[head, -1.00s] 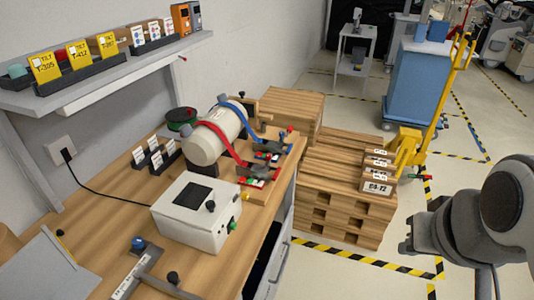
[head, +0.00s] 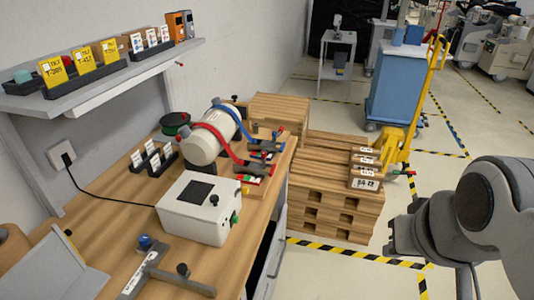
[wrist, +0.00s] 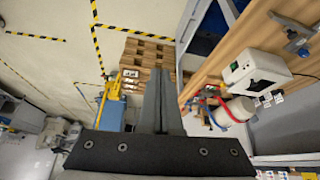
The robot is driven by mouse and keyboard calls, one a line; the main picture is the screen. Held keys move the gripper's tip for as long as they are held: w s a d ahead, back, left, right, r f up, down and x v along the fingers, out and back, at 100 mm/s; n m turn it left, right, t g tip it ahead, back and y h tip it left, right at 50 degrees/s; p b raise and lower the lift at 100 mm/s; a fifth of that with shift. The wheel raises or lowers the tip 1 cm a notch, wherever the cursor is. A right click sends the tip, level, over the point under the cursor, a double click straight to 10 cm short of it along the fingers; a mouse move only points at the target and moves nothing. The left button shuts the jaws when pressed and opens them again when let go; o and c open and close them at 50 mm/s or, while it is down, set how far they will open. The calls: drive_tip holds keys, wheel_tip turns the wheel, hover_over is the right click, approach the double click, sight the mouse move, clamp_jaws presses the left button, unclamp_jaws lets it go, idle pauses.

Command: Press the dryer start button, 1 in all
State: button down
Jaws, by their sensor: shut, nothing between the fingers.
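A white box-shaped unit (head: 198,210) with a dark screen and a black knob (head: 213,200) sits on the wooden bench; it looks like the dryer. A green button (head: 235,217) sticks out from its right side. In the wrist view the white unit (wrist: 264,72) is upside down at the right, with the green button (wrist: 233,66) on its left side. My gripper (head: 390,242) is to the right of the bench, over the floor and well apart from the button. In the wrist view its fingers (wrist: 160,75) are together and empty.
The wooden bench (head: 105,205) also bears a grey T-shaped tool (head: 150,272) and a white cylinder (head: 208,138) with red and blue hoses. A shelf (head: 110,80) hangs above. Stacked pallets (head: 330,205) and a yellow pallet jack (head: 405,130) stand behind. Floor shows between bench and arm.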

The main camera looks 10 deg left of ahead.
drive_tip(key=w+a+f+m+t+b, duration=0.15)
drive_tip(key=w+f, duration=0.35)
drive_tip(key=w, duration=0.5)
drive_tip(key=w+a+f+m+t+b, duration=0.1)
drive_tip(key=w+f+m+b, duration=0.1)
drive_tip(key=w+f, duration=0.55)
drive_tip(key=w+a+f+m+y+b, duration=0.1)
drive_tip(key=w+a+f+m+y, duration=0.1)
drive_tip(key=a+f+y, duration=0.2)
drive_tip(key=w+a+f+m+y+b, duration=0.1)
drive_tip(key=w+a+f+y, duration=0.2)
drive_tip(key=a+f, duration=0.8)
drive_tip(key=shift+w+a+m+y+b, duration=0.3)
drive_tip(key=shift+a+m+y, duration=0.1)
drive_tip(key=shift+y, duration=0.4)
